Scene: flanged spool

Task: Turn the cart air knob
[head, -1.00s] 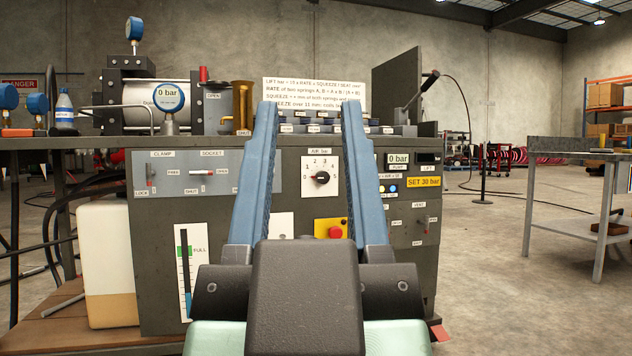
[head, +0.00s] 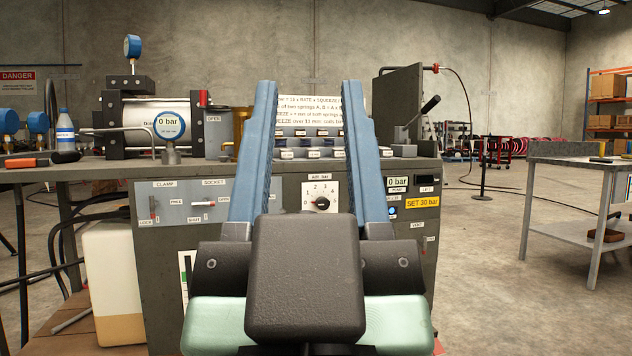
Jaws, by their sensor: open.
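The air knob (head: 321,203) is a small round black knob on a white dial plate (head: 318,190) marked with numbers, on the front of the grey cart (head: 165,255). Its white mark points to about zero, at the left. My gripper (head: 309,88) is open and empty, with two long blue fingers pointing up and forward. In the picture the knob shows between the fingers, near their bases. I cannot tell the depth between them, but no contact shows. My gripper body hides the lower middle of the cart front.
Clamp and socket switches (head: 154,210) are left of the dial; a yellow SET 30 bar label (head: 422,202) is right. A side table (head: 575,155) stands at right, with open floor between.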

